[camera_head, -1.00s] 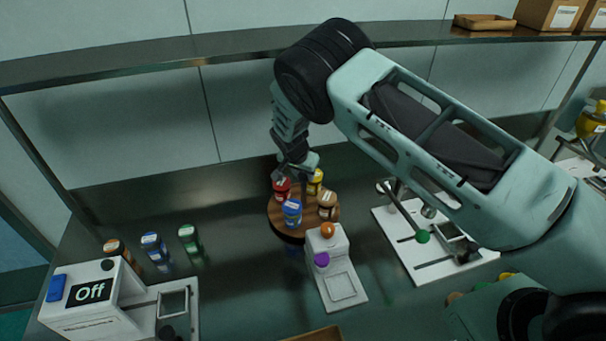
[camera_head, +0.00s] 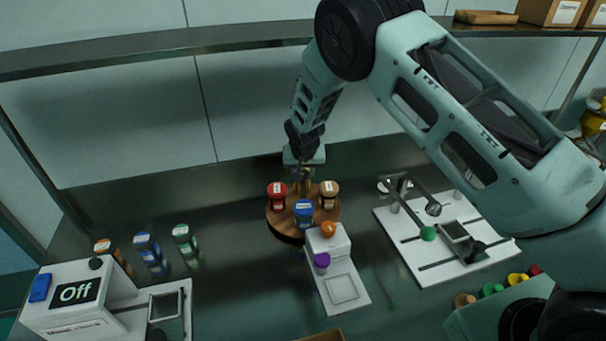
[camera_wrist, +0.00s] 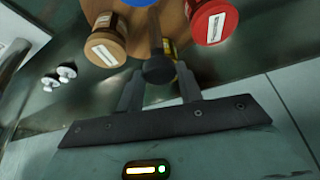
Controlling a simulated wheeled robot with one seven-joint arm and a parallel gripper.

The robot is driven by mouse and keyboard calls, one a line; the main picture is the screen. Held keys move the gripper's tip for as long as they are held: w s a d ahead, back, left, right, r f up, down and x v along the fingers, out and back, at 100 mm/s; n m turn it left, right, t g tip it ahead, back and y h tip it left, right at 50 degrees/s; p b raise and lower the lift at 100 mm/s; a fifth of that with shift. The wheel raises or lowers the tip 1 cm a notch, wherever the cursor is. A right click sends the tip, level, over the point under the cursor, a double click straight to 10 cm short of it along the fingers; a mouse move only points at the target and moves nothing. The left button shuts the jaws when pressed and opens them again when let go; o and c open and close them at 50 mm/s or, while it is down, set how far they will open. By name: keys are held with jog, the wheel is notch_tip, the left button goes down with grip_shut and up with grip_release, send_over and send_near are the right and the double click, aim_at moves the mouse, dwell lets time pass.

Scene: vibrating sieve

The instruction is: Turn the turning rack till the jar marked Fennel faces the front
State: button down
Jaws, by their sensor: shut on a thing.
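The round wooden turning rack (camera_head: 283,232) stands on the table. It carries a red jar (camera_head: 277,196), a blue jar (camera_head: 303,213) at the front, a brown-tan jar (camera_head: 329,195) at the right and a yellow jar (camera_wrist: 171,47) at the back, largely hidden. Their white labels are too small to read, so I cannot tell which is Fennel. A dark post with a round knob (camera_wrist: 158,69) rises from the rack. My gripper (camera_head: 304,179) is over the back of the rack. In the wrist view its fingers (camera_wrist: 158,75) are closed on the knob, in front of the yellow jar.
A white stand (camera_head: 340,270) with orange and purple knobs is close in front of the rack. A white board (camera_head: 405,245) with a metal fixture lies right. Several jars (camera_head: 150,254) and a device reading Off (camera_head: 75,305) stand left. A shelf (camera_head: 220,55) runs above.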

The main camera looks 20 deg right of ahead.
jog(key=shift+n+y+b, duration=0.4)
jog(key=shift+n+b, duration=0.25)
jog(key=shift+n, duration=0.85)
jog(key=c, duration=0.9)
grip_release()
jog(key=shift+c, duration=0.2)
jog(key=b+v, duration=0.4)
jog(key=v, duration=1.3)
jog(key=shift+s+d+r+b, duration=0.15)
jog(key=shift+d+b, duration=0.15)
jog(key=shift+d, duration=0.1)
